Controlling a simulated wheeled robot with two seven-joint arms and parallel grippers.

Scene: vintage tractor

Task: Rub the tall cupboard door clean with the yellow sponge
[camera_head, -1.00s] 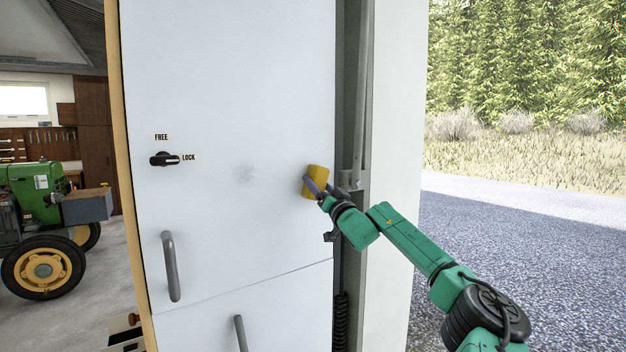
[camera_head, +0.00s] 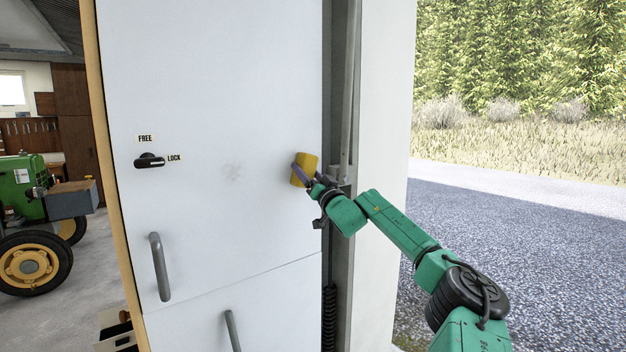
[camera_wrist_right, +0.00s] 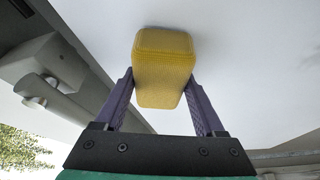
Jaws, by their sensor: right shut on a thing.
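My right gripper (camera_head: 301,176) is at the door's right edge, to the right of the smudge. It is shut on the yellow sponge (camera_head: 306,166). In the right wrist view the sponge (camera_wrist_right: 162,75) sits between the two purple fingers (camera_wrist_right: 160,100), its far end close to the white surface. I cannot tell whether it touches the door. My left gripper is not in view.
A black FREE/LOCK knob (camera_head: 150,162) and a grey handle (camera_head: 159,267) stick out on the door's left side. A second handle (camera_head: 232,330) is on the lower panel. A grey metal post (camera_head: 345,120) stands just right of the door. A green tractor (camera_head: 30,215) is far left.

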